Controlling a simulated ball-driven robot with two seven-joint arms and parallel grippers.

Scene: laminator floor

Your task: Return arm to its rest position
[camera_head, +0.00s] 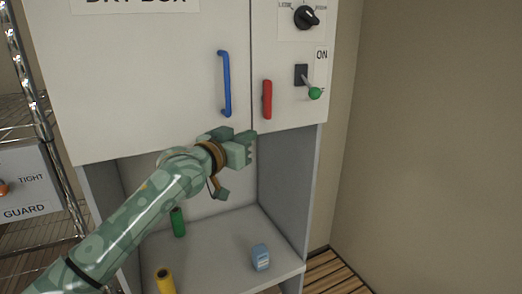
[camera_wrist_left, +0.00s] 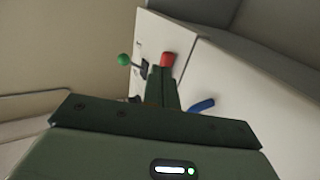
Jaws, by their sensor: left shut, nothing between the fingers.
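My left gripper (camera_head: 250,147) is in front of the lower edge of the white dry box cabinet (camera_head: 150,80), below the red handle (camera_head: 267,99) and the blue handle (camera_head: 225,84). Its fingers (camera_wrist_left: 163,88) are together with nothing between them. In the left wrist view the red handle (camera_wrist_left: 168,59) shows just beyond the fingertips and the blue handle (camera_wrist_left: 201,105) is to the right. I cannot tell from these views whether the fingers touch the cabinet. My right gripper is not in view.
A green-tipped switch (camera_head: 314,93) and a black knob (camera_head: 306,17) are on the cabinet's right panel. The open shelf below (camera_head: 215,248) holds a green cylinder (camera_head: 178,222), a yellow cylinder (camera_head: 165,281) and a blue item (camera_head: 260,257). A wire rack (camera_head: 45,150) stands at left.

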